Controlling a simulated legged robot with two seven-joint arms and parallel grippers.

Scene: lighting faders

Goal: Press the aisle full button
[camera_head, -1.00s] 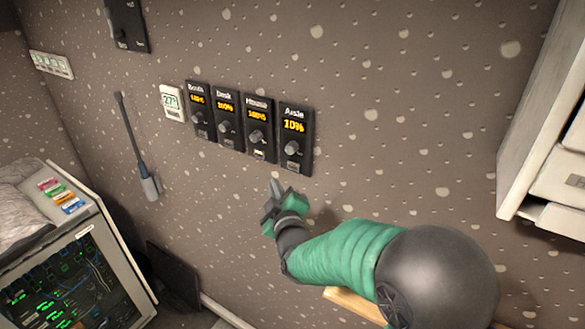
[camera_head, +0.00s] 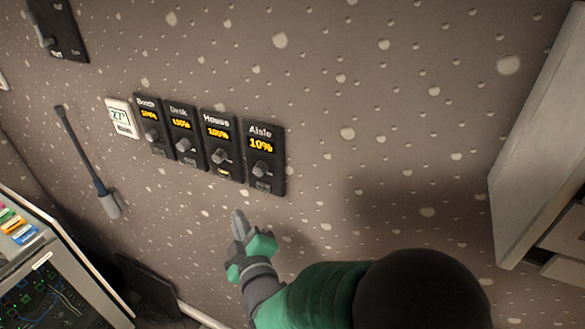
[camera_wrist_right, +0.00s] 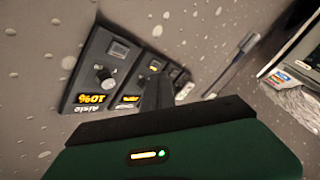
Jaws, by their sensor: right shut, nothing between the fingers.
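The Aisle panel (camera_head: 264,160) is a black wall unit, the rightmost of a row, with a lit 10% display, a grey knob (camera_head: 261,169) and a small dark button (camera_head: 263,186) at its bottom edge. In the right wrist view the Aisle panel (camera_wrist_right: 84,95) appears upside down, with its button (camera_wrist_right: 119,49) unlit. My right gripper (camera_head: 238,215) is shut and empty, below the row and a little left of the Aisle panel, apart from it. In the wrist view its dark fingers (camera_wrist_right: 157,92) overlap the neighbouring panel. My left gripper is out of view.
The House panel (camera_head: 218,145) beside it shows 100% and a lit button (camera_head: 223,171). The Desk (camera_head: 183,138) and Booth (camera_head: 151,126) panels and a white thermostat (camera_head: 121,118) are further left. A white shelf unit (camera_head: 530,170) stands right.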

